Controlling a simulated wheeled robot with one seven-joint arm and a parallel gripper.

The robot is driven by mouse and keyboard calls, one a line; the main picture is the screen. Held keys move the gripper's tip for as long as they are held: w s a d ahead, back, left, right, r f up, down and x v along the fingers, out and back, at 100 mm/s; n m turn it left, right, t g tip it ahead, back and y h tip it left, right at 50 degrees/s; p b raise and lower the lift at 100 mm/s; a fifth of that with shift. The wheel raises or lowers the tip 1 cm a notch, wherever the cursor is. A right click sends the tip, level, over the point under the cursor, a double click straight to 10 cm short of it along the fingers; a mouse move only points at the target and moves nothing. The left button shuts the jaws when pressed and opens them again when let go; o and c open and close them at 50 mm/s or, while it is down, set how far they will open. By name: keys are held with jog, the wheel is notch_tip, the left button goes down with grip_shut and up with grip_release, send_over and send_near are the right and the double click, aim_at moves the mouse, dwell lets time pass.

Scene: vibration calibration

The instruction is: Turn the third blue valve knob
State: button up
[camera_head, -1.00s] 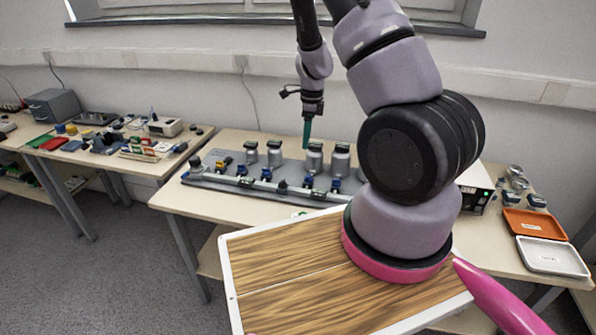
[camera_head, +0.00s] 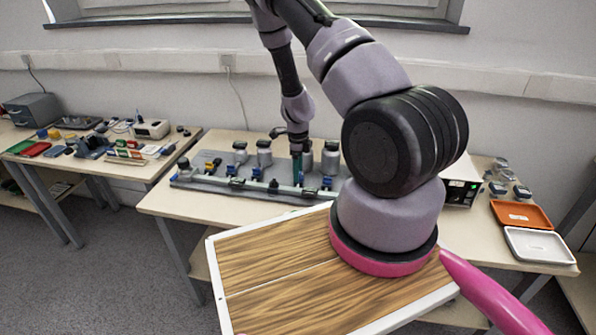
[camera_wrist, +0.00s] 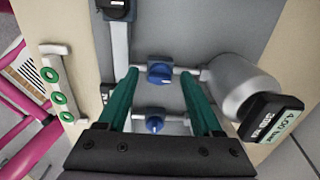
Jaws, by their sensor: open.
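Several blue valve knobs stand in a row along a pipe on the grey valve board (camera_head: 190,183); one blue knob (camera_head: 257,172) is left of my gripper and another (camera_head: 327,182) is right of it. In the head view my gripper (camera_head: 297,176) points down at the board. In the wrist view its two green fingers (camera_wrist: 158,73) are open, with one blue valve knob (camera_wrist: 160,74) between their tips and apart from both. A second blue knob (camera_wrist: 154,124) shows between the fingers, nearer the palm. I cannot tell the knobs' numbering for certain.
A grey metal cylinder (camera_wrist: 232,80) with a digital gauge (camera_wrist: 270,116) reading 4.00 bar stands close right of the fingers. More cylinders (camera_head: 264,154) line the board's back. Orange (camera_head: 520,215) and white (camera_head: 542,246) trays lie at the right.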

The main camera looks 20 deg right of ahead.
jog(key=shift+f, duration=0.2)
jog(key=shift+c, duration=0.4)
grip_shut()
